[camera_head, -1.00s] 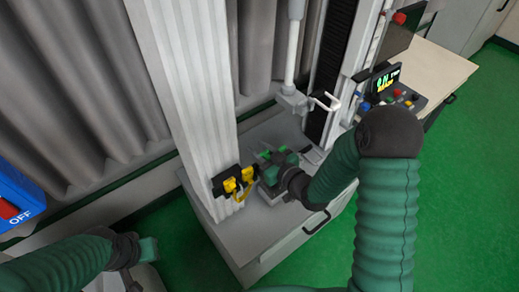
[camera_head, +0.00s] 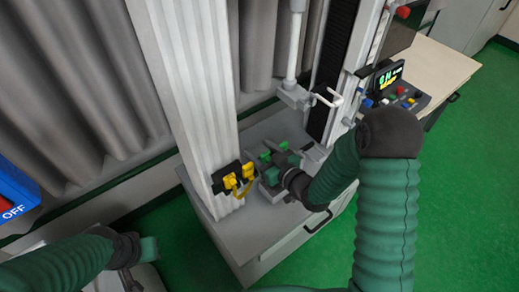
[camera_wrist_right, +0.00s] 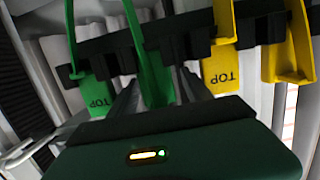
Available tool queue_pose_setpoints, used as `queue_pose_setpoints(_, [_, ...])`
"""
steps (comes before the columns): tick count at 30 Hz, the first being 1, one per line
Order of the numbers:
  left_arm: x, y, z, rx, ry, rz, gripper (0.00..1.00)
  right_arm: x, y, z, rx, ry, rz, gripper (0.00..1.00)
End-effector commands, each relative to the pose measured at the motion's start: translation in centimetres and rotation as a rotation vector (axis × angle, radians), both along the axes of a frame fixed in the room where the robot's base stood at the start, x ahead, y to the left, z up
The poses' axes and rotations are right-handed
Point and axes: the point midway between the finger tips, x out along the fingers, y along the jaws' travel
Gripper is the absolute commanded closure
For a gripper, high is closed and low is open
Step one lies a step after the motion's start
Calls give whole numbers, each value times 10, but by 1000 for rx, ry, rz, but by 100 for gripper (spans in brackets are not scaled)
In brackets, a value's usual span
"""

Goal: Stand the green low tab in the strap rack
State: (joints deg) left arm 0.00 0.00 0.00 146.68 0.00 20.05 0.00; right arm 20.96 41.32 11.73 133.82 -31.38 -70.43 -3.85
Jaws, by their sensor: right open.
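A black strap rack (camera_head: 219,178) with yellow tabs (camera_head: 230,182) is on the front of the white ribbed column in the head view. In the right wrist view a dark rack bar (camera_wrist_right: 190,40) runs across the top. A green tab (camera_wrist_right: 97,92) marked TOP hangs at the left, and a second green strip (camera_wrist_right: 152,75) is near the middle. Which is the low tab I cannot tell. Yellow tabs (camera_wrist_right: 220,70) are to the right. My right gripper (camera_head: 274,153) is open, just right of the rack; contact is unclear. My left gripper (camera_head: 140,262) is at lower left, its jaws unclear.
The white ribbed column (camera_head: 185,85) stands left of my right gripper on a grey cabinet (camera_head: 250,235). A control panel (camera_head: 395,95) stands at right. Green floor is open in front.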

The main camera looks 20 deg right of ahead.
Motion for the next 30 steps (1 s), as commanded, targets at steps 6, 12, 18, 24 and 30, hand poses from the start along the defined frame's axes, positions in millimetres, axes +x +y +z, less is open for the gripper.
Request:
queue_pose_setpoints(6, [0, 0, 0, 0, 0, 0, 100, 0, 0, 0, 0, 0, 0, 43])
queue_pose_setpoints(12, [0, 0, 17, 0, 0, 0, 100, 0, 0, 18, 0, -1, 0, 43])
queue_pose_setpoints(18, [0, 0, 65, 0, 0, 0, 100, 0, 0, 68, 0, 0, 0, 43])
queue_pose_setpoints(24, [0, 0, 51, 0, 1, 0, 100, -45, -17, 59, 0, 3, -3, 43])
queue_pose_setpoints(30, [0, 0, 22, 0, 1, 0, 100, -62, -50, 28, -1, 2, -5, 43])
